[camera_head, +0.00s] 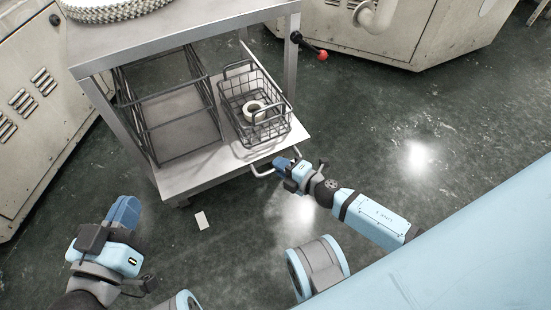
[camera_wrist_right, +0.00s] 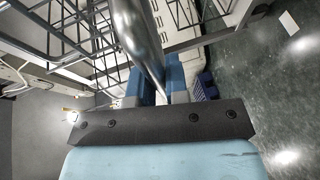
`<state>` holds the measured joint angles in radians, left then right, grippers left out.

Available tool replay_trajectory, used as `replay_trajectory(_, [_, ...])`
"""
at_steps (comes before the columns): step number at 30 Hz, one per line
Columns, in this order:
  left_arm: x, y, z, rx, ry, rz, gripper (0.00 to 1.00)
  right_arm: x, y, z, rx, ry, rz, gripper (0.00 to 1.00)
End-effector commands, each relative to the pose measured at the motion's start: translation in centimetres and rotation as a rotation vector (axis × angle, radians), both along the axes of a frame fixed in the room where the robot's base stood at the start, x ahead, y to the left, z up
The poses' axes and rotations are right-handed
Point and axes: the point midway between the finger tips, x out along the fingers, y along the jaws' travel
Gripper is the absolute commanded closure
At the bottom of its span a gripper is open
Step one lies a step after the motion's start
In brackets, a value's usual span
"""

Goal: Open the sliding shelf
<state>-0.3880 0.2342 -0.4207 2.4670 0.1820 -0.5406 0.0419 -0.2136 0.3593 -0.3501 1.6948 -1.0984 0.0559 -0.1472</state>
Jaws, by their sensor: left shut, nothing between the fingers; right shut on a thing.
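The sliding shelf (camera_head: 187,177) is a pale flat board low in a metal table frame, and its front edge sticks out past the table top. A curved metal handle (camera_head: 262,172) is fixed at its front right; it also shows large in the right wrist view (camera_wrist_right: 138,40). My right gripper (camera_head: 282,165) is shut on the handle, its blue fingers around the bar in the wrist view (camera_wrist_right: 160,85). My left gripper (camera_head: 124,212) is shut and empty, over the floor at the lower left, apart from the shelf.
On the shelf stand a wire basket (camera_head: 262,140) holding a pale ring (camera_head: 254,112) and a dark rack frame (camera_head: 170,128). A red-knobbed lever (camera_head: 322,55) juts from the table's right side. A white card (camera_head: 202,220) lies on the floor. Floor to the right is clear.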

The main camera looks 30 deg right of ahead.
Motion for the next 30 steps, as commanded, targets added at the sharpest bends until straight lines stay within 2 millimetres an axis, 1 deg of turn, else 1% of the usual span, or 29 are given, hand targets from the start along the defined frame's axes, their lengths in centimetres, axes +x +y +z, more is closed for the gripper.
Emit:
replay_trajectory(5, [0.06, -0.01, -0.04, 0.001, -0.002, 0.0, 1.0, -0.83, -0.07, -0.01, 0.0, 0.0, 0.001, 1.0])
replay_trajectory(16, [0.09, 0.01, -0.16, 0.004, -0.001, 0.0, 1.0, -0.91, -0.09, 0.02, -0.001, 0.0, 0.001, 1.0])
replay_trajectory(17, [0.09, 0.01, -0.16, 0.004, -0.001, 0.0, 1.0, -0.91, -0.09, 0.03, -0.001, 0.0, 0.001, 0.81])
replay_trajectory(18, [0.09, 0.01, -0.16, 0.004, -0.001, -0.001, 1.0, -0.9, -0.08, 0.02, -0.001, 0.0, 0.001, 0.72])
replay_trajectory(19, [0.09, 0.01, -0.16, 0.005, -0.002, -0.001, 1.0, -0.9, -0.08, 0.01, -0.001, 0.0, 0.0, 0.65])
replay_trajectory(20, [0.09, 0.01, -0.16, 0.005, -0.002, -0.001, 1.0, -0.9, -0.08, 0.01, -0.001, 0.0, 0.0, 0.61])
replay_trajectory(27, [0.08, 0.03, -0.15, 0.005, -0.002, 0.0, 1.0, -0.91, -0.07, 0.02, 0.0, 0.0, 0.0, 0.61])
replay_trajectory(30, [0.08, 0.02, -0.06, 0.004, -0.001, -0.001, 1.0, -1.25, -0.19, 0.1, 0.001, 0.0, 0.0, 0.61])
